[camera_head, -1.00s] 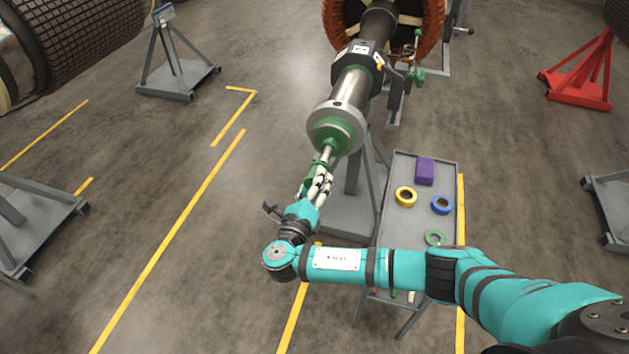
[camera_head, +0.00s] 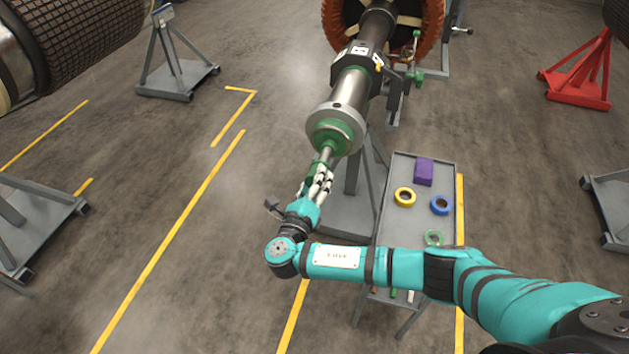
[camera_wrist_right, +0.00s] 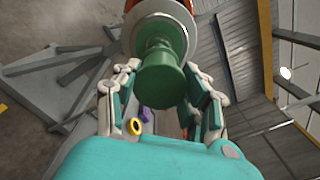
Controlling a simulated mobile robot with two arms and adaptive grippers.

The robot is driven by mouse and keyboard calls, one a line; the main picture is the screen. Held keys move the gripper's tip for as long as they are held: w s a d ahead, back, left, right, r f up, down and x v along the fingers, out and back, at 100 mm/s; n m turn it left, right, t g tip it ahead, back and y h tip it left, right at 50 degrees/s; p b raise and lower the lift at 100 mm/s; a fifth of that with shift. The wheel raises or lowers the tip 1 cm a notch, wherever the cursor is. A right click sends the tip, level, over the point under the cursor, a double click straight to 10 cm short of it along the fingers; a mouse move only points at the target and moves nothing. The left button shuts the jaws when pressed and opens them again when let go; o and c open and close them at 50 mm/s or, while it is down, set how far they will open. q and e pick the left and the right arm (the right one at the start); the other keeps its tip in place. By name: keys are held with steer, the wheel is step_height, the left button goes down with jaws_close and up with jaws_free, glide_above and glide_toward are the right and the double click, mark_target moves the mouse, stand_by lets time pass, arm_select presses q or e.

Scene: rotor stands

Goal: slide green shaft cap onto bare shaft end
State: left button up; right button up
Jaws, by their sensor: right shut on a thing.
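The green shaft cap (camera_wrist_right: 162,85) is between the fingers of my right gripper (camera_head: 318,178), which is shut on it. It also shows in the head view (camera_head: 314,169), partly hidden by the fingers. The shaft (camera_head: 342,106) is a silver cylinder with a wide flange and a green section (camera_head: 331,138) at its near end. A thin bright end piece (camera_head: 328,153) lies between that section and the gripper. The cap looks roughly in line with the shaft; I cannot tell how far it sits over the end. My left gripper is out of view.
A grey stand (camera_head: 352,190) is under the shaft.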

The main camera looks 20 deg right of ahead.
steer(key=shift+w+d, duration=0.1)
steer(key=shift+w, duration=0.05)
stand_by(0.4)
steer(key=shift+w+d, duration=0.25)
steer(key=shift+w, duration=0.1)
steer(key=shift+w+d, duration=0.1)
steer(key=shift+w, duration=0.15)
stand_by(0.4)
steer(key=shift+x, duration=1.15)
steer(key=shift+w+d, duration=0.25)
steer(key=shift+w, duration=0.05)
steer(key=shift+w+d, duration=0.25)
steer(key=shift+w, duration=0.15)
stand_by(0.7)
steer(key=o, duration=1.5)
